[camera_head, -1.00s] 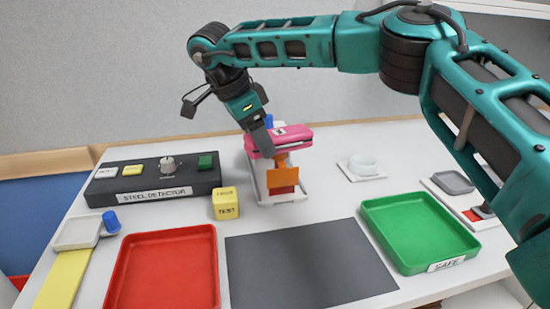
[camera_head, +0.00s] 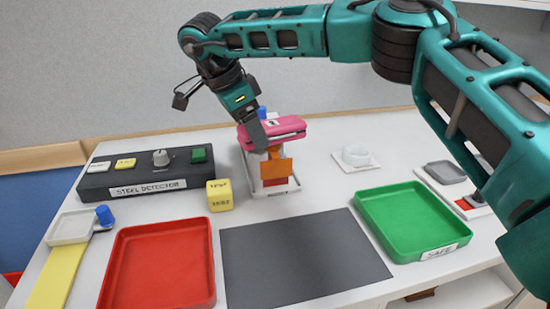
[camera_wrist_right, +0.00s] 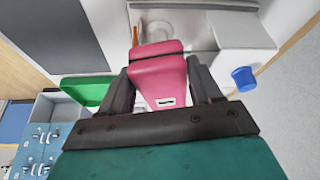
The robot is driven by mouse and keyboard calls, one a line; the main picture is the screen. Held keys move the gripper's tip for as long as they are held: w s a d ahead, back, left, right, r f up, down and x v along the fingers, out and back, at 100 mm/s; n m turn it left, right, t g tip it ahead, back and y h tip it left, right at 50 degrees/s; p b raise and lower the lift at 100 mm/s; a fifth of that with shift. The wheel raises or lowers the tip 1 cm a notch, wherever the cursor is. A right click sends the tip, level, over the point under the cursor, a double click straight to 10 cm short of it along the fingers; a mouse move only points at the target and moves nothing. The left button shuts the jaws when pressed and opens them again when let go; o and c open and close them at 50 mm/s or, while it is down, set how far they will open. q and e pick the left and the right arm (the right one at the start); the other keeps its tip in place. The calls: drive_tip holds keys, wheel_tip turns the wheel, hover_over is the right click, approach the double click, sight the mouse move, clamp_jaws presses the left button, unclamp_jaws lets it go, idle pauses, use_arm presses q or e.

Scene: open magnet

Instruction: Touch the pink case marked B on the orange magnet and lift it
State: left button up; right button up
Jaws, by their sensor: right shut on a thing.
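The pink case (camera_head: 288,128) is level above a white stand (camera_head: 290,186) on the table. It bears a small white label, too small to read. My right gripper (camera_head: 256,134) is shut on the left end of the case, coming down from above. In the right wrist view the case (camera_wrist_right: 158,72) sits between both fingers (camera_wrist_right: 160,88). The orange magnet (camera_head: 277,172) is just below the front of the case; whether they touch I cannot tell. An orange edge (camera_wrist_right: 136,34) shows past the case in the wrist view. My left gripper is out of view.
A steel detector box (camera_head: 125,181) and a yellow TEST cube (camera_head: 220,196) stand left of the stand. A red tray (camera_head: 157,228), a dark mat (camera_head: 300,255) and a green SAFE tray (camera_head: 410,220) lie in front. A round white dish (camera_head: 357,156) stands to the right.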

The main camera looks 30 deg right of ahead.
drive_tip(key=shift+r+p, duration=0.5)
drive_tip(key=shift+r, duration=0.05)
drive_tip(key=shift+r+p, duration=1.05)
drive_tip(key=shift+p, duration=0.05)
drive_tip(key=shift+r+p, duration=1.7)
drive_tip(key=shift+p, duration=0.05)
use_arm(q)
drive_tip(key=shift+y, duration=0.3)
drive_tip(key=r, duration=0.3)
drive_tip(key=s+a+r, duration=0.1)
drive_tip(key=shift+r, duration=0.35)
use_arm(e)
drive_tip(key=shift+f, duration=0.1)
